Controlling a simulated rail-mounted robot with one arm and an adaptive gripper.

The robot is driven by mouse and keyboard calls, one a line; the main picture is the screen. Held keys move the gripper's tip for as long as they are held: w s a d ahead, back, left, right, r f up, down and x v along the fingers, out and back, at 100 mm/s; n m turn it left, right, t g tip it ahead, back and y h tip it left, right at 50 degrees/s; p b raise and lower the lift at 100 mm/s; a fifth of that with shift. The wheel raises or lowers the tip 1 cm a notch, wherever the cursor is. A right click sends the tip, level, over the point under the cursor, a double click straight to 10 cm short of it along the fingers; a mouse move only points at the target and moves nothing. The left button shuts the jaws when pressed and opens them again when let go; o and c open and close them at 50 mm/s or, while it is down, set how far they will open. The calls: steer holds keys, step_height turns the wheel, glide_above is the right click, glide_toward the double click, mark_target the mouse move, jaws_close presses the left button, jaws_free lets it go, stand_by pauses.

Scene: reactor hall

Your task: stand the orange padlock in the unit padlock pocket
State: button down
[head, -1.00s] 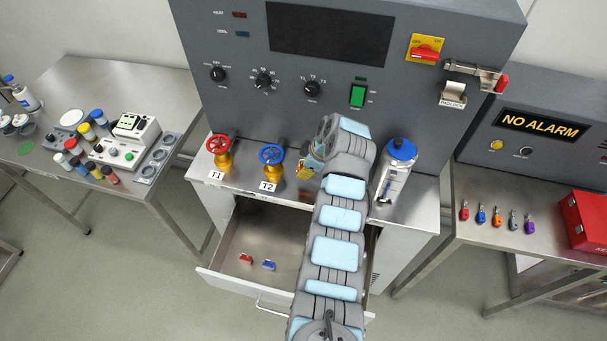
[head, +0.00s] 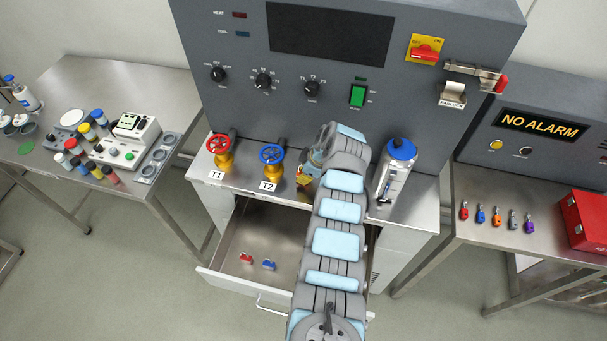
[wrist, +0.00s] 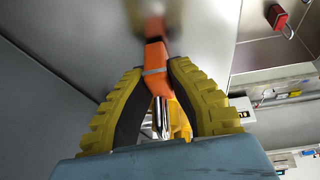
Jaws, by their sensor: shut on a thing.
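In the wrist view, the orange padlock (wrist: 155,70), with a grey band and a silver shackle, is between the pads of my gripper (wrist: 156,78). My gripper is shut on it. Its body points away from the palm and its shackle lies toward the palm. In the head view, my gripper (head: 304,174) is mostly hidden behind my arm, low over the unit's ledge, right of the blue T2 valve. The pocket labelled PADLOCK (head: 452,95) is on the unit's front at upper right, well apart from my gripper.
A red-handled latch (head: 480,74) is just above the pocket. A blue-capped bottle (head: 394,172) stands right of my arm. Blue T2 (head: 271,155) and red T1 (head: 221,146) valves stand left. The open drawer (head: 228,262) holds red and blue pieces. Several small padlocks (head: 497,216) lie on the right table.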

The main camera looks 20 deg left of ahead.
steer(key=shift+f, duration=0.25)
steer(key=c, duration=1.2)
jaws_free()
steer(key=shift+r, duration=0.1)
steer(key=shift+o, duration=0.2)
steer(key=shift+r, duration=0.1)
steer(key=shift+r, duration=0.15)
steer(key=shift+d+r, duration=0.2)
steer(key=shift+r, duration=0.2)
steer(key=v, duration=1)
steer(key=shift+r+b, duration=0.4)
steer(key=shift+b, duration=0.05)
steer(key=shift+d, duration=0.15)
